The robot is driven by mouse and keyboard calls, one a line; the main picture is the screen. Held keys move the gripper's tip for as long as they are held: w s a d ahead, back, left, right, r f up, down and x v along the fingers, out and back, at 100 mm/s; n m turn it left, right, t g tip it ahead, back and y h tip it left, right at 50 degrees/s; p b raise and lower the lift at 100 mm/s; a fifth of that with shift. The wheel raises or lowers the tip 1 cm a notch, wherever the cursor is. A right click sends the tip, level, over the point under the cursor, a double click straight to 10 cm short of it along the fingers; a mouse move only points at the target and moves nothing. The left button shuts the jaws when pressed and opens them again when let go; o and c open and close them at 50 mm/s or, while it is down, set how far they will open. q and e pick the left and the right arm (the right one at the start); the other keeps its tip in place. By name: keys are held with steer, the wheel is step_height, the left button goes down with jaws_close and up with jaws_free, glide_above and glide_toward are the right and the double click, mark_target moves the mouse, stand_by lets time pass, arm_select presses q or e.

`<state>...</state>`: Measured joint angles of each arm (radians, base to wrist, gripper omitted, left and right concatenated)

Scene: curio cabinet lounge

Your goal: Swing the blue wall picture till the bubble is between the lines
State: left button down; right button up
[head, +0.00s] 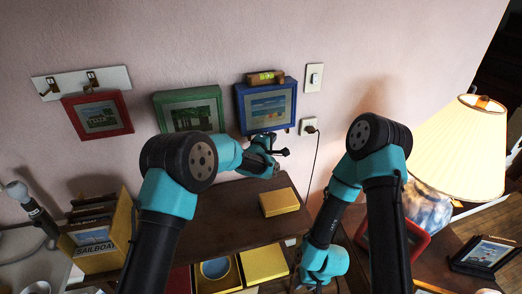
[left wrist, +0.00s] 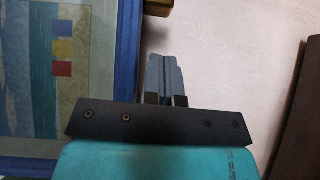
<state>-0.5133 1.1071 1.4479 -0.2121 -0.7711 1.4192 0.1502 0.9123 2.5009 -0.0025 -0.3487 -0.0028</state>
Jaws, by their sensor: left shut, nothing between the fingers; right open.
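The blue wall picture (head: 267,120) hangs on the pink wall, right of the green and red ones, slightly tilted. A brown level (head: 252,79) with a yellow-green vial (head: 267,76) sits along its top; the bubble is too small to read. My left gripper (head: 284,152) is shut and empty, near the picture's lower right corner. In the left wrist view its fingers (left wrist: 164,75) stand just right of the blue frame edge (left wrist: 130,50); contact cannot be told. My right gripper (head: 308,284) is low, near the picture's bottom edge, open, its fingers hardly visible.
A green-framed picture (head: 190,91) and a red-framed one (head: 98,134) hang to the left. Below is a brown cabinet top (head: 225,215) with a yellow box (head: 279,202). A light switch (head: 314,77) and a plugged outlet (head: 309,126) are right of the blue picture. A lit lamp (head: 455,150) stands right.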

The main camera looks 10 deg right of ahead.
arm_select(q)
steer(key=v, duration=0.9)
steer(key=shift+s, duration=0.3)
steer(key=shift+f, duration=0.15)
